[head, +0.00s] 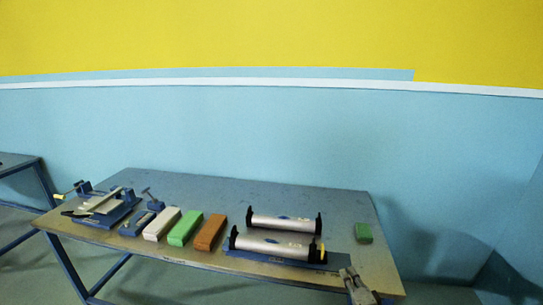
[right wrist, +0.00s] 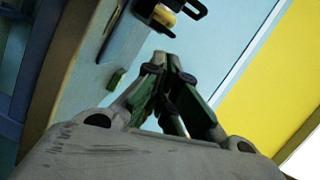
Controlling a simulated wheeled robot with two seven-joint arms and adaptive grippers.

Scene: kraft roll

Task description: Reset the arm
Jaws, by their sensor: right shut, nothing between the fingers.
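My right gripper (head: 350,274) is at the front right edge of the table in the head view. In the right wrist view its fingers (right wrist: 167,62) meet at the tips, shut and empty. It touches nothing that I can make out. My left gripper is not in view.
The table (head: 340,200) holds two silver rollers with black ends (head: 285,222) (head: 275,246) on a blue base. Orange (head: 210,232), green (head: 186,227) and cream (head: 162,224) blocks lie left of them, beside a blue fixture (head: 105,210). A small green block (head: 363,233) lies right. The back is clear.

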